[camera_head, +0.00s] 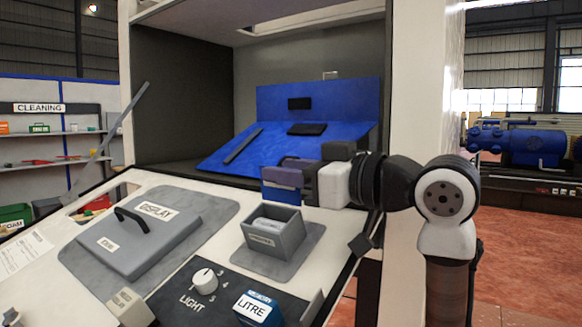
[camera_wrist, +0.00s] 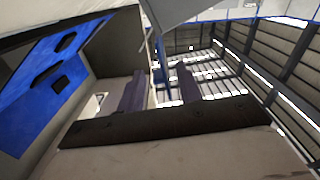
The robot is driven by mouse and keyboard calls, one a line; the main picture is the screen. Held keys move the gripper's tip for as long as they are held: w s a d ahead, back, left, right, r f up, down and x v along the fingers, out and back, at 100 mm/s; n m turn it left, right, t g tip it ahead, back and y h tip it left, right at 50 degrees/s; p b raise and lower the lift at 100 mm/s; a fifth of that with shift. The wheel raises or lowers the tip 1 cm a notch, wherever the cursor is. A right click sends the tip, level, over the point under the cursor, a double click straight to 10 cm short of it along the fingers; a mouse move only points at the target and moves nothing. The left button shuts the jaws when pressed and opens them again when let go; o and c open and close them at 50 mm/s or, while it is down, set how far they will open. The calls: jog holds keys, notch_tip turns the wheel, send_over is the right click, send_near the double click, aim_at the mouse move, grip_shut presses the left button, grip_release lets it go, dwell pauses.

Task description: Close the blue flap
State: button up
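The blue panel inside the cabinet has a sloping front part (camera_head: 225,155) with a dark bar on it and an upright part (camera_head: 345,100) behind. I cannot tell which part is the flap. Blue panelling with dark slots (camera_wrist: 28,105) also shows at the left of the wrist view. My gripper (camera_head: 282,178) is in front of the sloping part, at its lower right, pointing left. In the wrist view my gripper (camera_wrist: 158,85) has its two fingers apart with nothing between them. A small blue patch shows just below the fingers in the head view; what it belongs to is unclear.
The sloping white counter holds a grey lid with a black handle (camera_head: 133,216), a grey open box (camera_head: 272,236), a light knob (camera_head: 204,281) and a blue LITRE block (camera_head: 258,308). The white cabinet post (camera_head: 425,75) stands right. A thin grey diagonal piece (camera_head: 105,145) is left.

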aim_at(268, 231)
grip_shut()
jog(key=shift+s+n, duration=0.1)
jog(key=shift+n, duration=0.2)
dwell(0.6)
jog(key=n, duration=0.1)
jog(key=s+a+n+b, duration=0.1)
jog(key=n, duration=0.1)
jog(key=shift+f+b, duration=0.15)
jog(key=shift+b, duration=0.15)
jog(key=n, duration=0.2)
jog(key=s+b, duration=0.1)
jog(key=shift+a+f+n, duration=0.25)
jog(key=shift+a+n, duration=0.05)
jog(key=shift+n, duration=0.1)
jog(key=n+b, duration=0.1)
jog(key=s+f+n, duration=0.1)
jog(key=n, duration=0.1)
jog(key=a+n+b, duration=0.1)
jog(key=n, duration=0.1)
jog(key=shift+s+f+b, duration=0.25)
jog(key=shift+f+b, duration=0.05)
jog(key=shift+s+a+f+n+b, duration=0.1)
jog(key=shift+f+n+b, duration=0.2)
jog(key=shift+n, duration=0.55)
jog(key=shift+s+a+f+n+b, duration=0.1)
jog(key=shift+f+n+b, duration=0.2)
jog(key=shift+n, duration=0.5)
jog(key=shift+s+a+f+n+b, duration=0.1)
jog(key=shift+f+n+b, duration=0.2)
jog(key=shift+n, duration=0.55)
